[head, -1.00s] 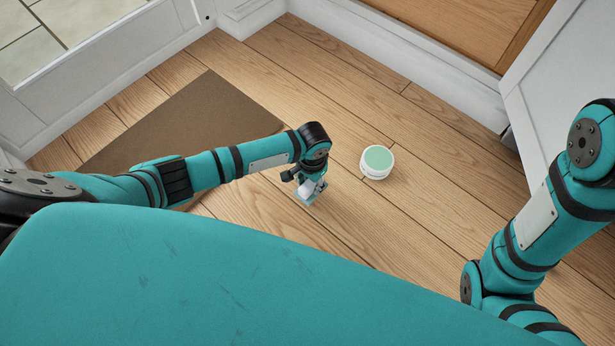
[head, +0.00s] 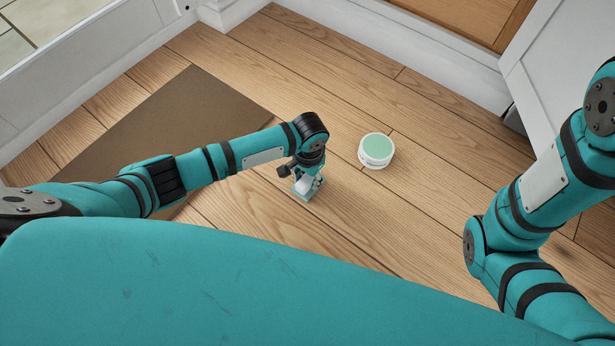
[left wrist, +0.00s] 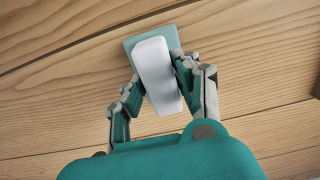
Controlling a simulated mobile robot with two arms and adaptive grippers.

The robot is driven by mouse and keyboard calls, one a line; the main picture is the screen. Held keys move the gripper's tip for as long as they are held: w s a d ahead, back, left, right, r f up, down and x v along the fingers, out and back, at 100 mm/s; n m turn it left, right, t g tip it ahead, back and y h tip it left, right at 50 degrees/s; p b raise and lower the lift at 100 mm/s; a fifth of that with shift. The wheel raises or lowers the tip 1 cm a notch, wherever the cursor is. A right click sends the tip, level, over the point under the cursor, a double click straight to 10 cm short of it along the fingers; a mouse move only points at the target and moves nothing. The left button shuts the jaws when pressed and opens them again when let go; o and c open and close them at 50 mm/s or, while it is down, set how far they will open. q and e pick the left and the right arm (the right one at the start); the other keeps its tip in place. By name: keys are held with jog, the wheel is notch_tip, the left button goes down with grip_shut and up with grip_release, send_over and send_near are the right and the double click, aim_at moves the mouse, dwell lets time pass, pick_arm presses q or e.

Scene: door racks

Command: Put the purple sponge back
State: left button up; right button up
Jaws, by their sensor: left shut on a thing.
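No purple sponge shows in either view. My left gripper (head: 308,184) is low over the wooden floor, left of a round tub. In the left wrist view its fingers (left wrist: 160,82) are shut on a white block with a pale teal plate (left wrist: 138,44) under its far end. The held white-and-teal thing (head: 304,192) is small and partly hidden by the gripper in the head view. I cannot tell whether it touches the floor. My right arm (head: 545,190) shows at the right, but its gripper is out of view.
A round white tub with a green top (head: 376,148) stands on the floor (head: 400,220). A brown mat (head: 150,130) lies at the left. A white door panel (head: 560,60) stands at the right, and white skirting and a wooden panel (head: 470,15) at the back.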

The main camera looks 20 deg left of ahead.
pick_arm(q)
jog(key=o, duration=1)
jog(key=shift+f, duration=0.1)
